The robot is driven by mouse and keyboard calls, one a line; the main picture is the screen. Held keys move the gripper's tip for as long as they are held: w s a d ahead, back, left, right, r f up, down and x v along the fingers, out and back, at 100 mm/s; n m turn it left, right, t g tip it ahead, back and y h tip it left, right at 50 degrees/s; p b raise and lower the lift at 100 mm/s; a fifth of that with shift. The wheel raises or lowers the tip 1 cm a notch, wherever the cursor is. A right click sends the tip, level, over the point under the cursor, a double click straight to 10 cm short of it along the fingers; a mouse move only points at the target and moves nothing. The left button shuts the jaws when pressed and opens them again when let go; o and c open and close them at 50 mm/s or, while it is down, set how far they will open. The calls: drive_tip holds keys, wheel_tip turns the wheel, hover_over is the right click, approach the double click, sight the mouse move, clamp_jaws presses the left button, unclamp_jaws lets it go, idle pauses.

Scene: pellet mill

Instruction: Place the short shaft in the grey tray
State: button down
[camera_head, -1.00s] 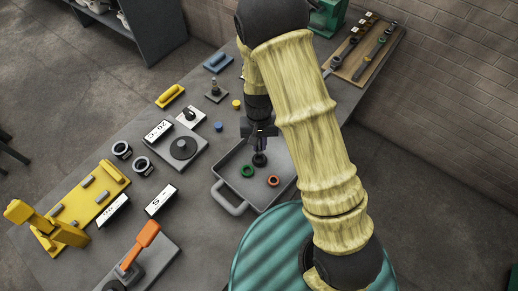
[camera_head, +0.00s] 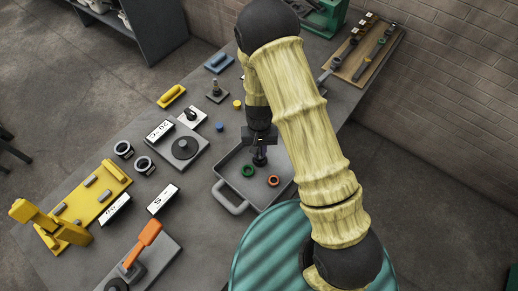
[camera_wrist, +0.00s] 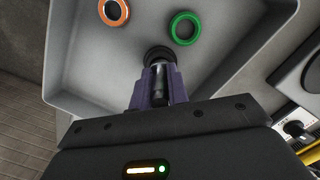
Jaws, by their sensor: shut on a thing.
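The grey tray (camera_head: 246,186) lies at the near edge of the bench, with its handle at the lower left. My gripper (camera_head: 260,148) is over the tray's upper part, pointing down. In the wrist view its purple fingers (camera_wrist: 157,92) are shut on the short shaft (camera_wrist: 158,82), a metal pin with a dark round collar at its far end. The collar (camera_head: 259,161) also shows below the fingers in the head view, above or at the tray floor; I cannot tell whether it touches. The fingers hide part of the shaft.
A green ring (camera_head: 247,170) and an orange ring (camera_head: 273,181) lie in the tray near the collar. A grey round-topped plate (camera_head: 183,150), a blue cap (camera_head: 219,126) and a yellow cap (camera_head: 237,104) stand to the left. The tray's lower left is clear.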

drive_tip(key=shift+f, duration=0.1)
drive_tip(key=c, duration=1.8)
unclamp_jaws()
drive_tip(key=shift+f, duration=0.1)
drive_tip(key=o, duration=0.4)
drive_tip(key=shift+o, duration=0.2)
wheel_tip(320, 180, up, 12)
drive_tip(key=w+b, duration=0.1)
drive_tip(key=b, duration=0.2)
drive_tip(key=shift+w+r, duration=0.2)
drive_tip(key=shift+w, duration=0.1)
